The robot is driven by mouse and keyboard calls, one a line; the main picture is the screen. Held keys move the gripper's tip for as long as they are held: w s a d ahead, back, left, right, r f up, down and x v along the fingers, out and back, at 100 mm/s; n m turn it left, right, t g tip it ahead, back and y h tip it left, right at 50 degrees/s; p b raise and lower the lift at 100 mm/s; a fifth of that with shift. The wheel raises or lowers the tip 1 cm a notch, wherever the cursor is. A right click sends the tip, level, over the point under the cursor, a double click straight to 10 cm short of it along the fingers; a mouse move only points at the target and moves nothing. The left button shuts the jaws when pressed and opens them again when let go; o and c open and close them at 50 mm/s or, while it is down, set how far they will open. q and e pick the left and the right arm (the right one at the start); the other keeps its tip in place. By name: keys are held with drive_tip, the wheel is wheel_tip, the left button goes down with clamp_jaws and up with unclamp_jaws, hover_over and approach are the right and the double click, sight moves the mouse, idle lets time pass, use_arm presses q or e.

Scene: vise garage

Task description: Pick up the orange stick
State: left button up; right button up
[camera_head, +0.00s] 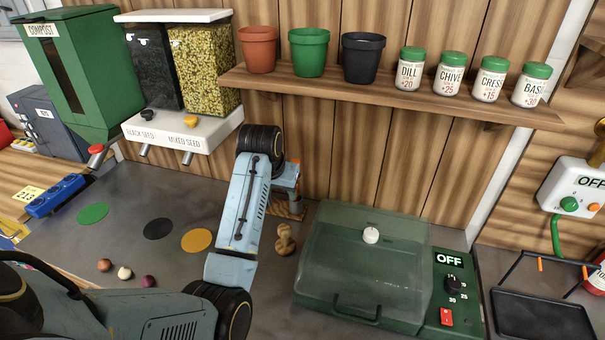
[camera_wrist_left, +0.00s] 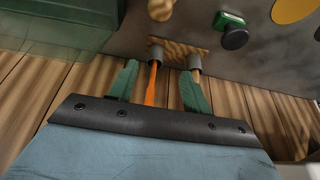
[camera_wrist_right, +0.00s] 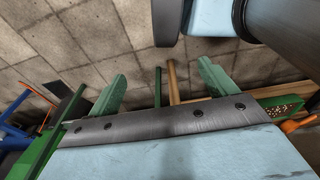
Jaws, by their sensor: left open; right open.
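The orange stick (camera_wrist_left: 151,84) stands in a grey socket of a small wooden holder (camera_wrist_left: 178,48). A plain wooden stick (camera_wrist_left: 196,75) is in the holder's other socket. My left gripper (camera_wrist_left: 158,68) is open, with the orange stick between its green fingers, nearer the left one; I cannot tell whether they touch. In the head view my left gripper (camera_head: 289,180) is at the back of the bench, mostly hiding the holder (camera_head: 290,210) and stick. My right gripper (camera_wrist_right: 162,68) is open and empty above the tiled floor; it is outside the head view.
A green lidded box (camera_head: 365,260) stands right of the holder. A small wooden object (camera_head: 285,240) is just in front of the holder. A shelf (camera_head: 390,92) with pots and jars runs above. Seed dispensers (camera_head: 185,130) stand to the left. Coloured discs and small balls lie on the left bench.

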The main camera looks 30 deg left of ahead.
use_arm(q)
drive_tip(key=w+a, duration=0.1)
drive_tip(key=w, duration=0.2)
drive_tip(key=w+a, duration=0.1)
drive_tip(key=w, duration=0.7)
drive_tip(key=shift+a+r, duration=0.1)
drive_tip(key=shift+a, duration=0.3)
drive_tip(key=shift+b+x, duration=0.8)
drive_tip(key=shift+x, duration=1.7)
use_arm(e)
drive_tip(key=shift+s+a+f, duration=0.1)
drive_tip(key=shift+s+f, duration=0.35)
drive_tip(key=shift+s, duration=0.35)
drive_tip(key=shift+s+f, duration=0.4)
drive_tip(key=shift+s, duration=0.35)
use_arm(q)
drive_tip(key=shift+c, duration=0.3)
clamp_jaws()
